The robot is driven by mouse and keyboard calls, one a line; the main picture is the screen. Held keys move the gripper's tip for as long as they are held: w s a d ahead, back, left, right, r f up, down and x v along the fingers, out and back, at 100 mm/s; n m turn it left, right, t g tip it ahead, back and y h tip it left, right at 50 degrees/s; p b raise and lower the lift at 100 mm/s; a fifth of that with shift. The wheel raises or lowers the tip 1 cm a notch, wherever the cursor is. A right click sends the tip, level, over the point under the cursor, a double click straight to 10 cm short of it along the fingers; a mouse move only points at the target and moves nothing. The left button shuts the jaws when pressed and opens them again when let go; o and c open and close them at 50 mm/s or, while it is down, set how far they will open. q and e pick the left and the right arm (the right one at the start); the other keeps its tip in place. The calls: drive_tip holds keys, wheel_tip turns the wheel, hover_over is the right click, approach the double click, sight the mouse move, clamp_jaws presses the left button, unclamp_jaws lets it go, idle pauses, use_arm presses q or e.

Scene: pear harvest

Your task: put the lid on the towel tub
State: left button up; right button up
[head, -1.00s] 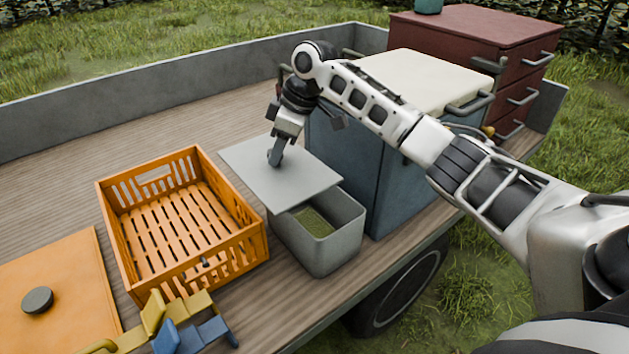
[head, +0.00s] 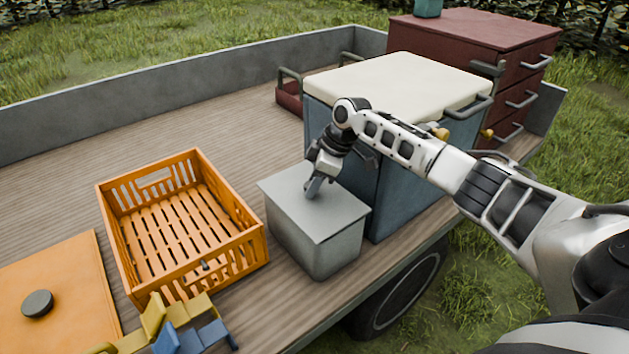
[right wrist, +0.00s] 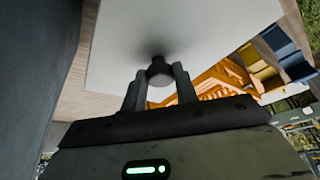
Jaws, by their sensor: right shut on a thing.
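The grey towel tub (head: 318,254) stands on the wooden truck bed, right of the orange crate. The flat grey lid (head: 322,217) lies across the tub's top and covers its opening, so the inside is hidden. Whether the lid is fully seated at every edge I cannot tell. My right gripper (head: 314,188) is above the lid, shut on its knob. In the right wrist view the dark lid knob (right wrist: 159,72) sits between the two fingers, with the pale lid (right wrist: 190,35) behind it. My left gripper is not in view.
An empty orange crate (head: 256,250) stands left of the tub. A blue cooler with a cream top (head: 400,82) is close behind it on the right. An orange lid board (head: 70,285) and folded blue and yellow pieces (head: 190,320) lie at front left.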

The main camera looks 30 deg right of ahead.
drive_tip(key=shift+f, duration=0.3)
drive_tip(key=o, duration=1)
drive_tip(key=shift+o, duration=0.2)
